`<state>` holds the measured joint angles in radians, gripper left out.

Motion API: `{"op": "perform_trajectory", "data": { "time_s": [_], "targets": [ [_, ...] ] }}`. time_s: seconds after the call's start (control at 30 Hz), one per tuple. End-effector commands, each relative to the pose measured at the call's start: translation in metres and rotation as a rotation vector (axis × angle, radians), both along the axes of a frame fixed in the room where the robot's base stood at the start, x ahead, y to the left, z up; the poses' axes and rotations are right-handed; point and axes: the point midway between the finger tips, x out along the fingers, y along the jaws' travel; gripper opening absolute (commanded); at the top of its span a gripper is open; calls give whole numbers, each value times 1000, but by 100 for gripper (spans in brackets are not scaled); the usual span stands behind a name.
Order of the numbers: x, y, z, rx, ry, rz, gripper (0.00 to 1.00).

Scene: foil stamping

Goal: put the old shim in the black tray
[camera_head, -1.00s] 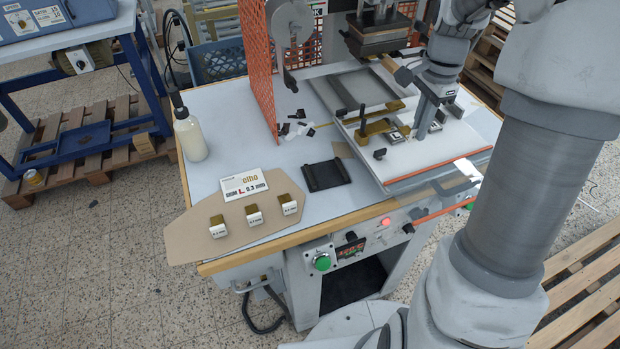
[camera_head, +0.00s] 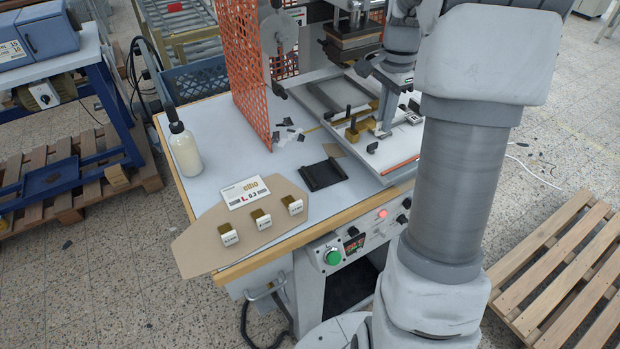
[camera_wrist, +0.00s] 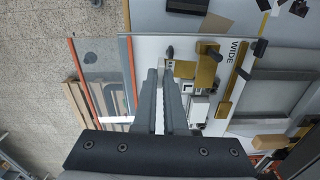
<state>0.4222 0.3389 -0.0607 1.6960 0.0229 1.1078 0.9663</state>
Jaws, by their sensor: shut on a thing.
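My gripper (camera_head: 386,122) is over the white bed of the press, beside the brass clamp pieces (camera_head: 358,131). In the wrist view its fingers (camera_wrist: 165,72) are nearly together, with a thin pale strip between them, seen almost edge-on. I take this strip to be the old shim (camera_wrist: 160,108); most of it is hidden by the fingers. The black tray (camera_head: 323,173) lies flat and empty on the table, left of the bed and in front of it. It also shows at the top edge of the wrist view (camera_wrist: 187,6).
Dark scraps (camera_head: 287,132) lie behind the tray. A bottle (camera_head: 184,150) and an orange mesh guard (camera_head: 250,85) stand farther back.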

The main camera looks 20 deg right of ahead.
Motion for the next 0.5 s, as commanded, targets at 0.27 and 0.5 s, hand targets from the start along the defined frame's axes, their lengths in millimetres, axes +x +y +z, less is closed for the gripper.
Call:
{"op": "perform_trajectory", "data": {
  "time_s": [0.27, 0.5],
  "targets": [
    [1, 11, -8, 1, 1, -4, 0],
    [4, 65, -40, 1, 3, 0, 0]
  ]
}}
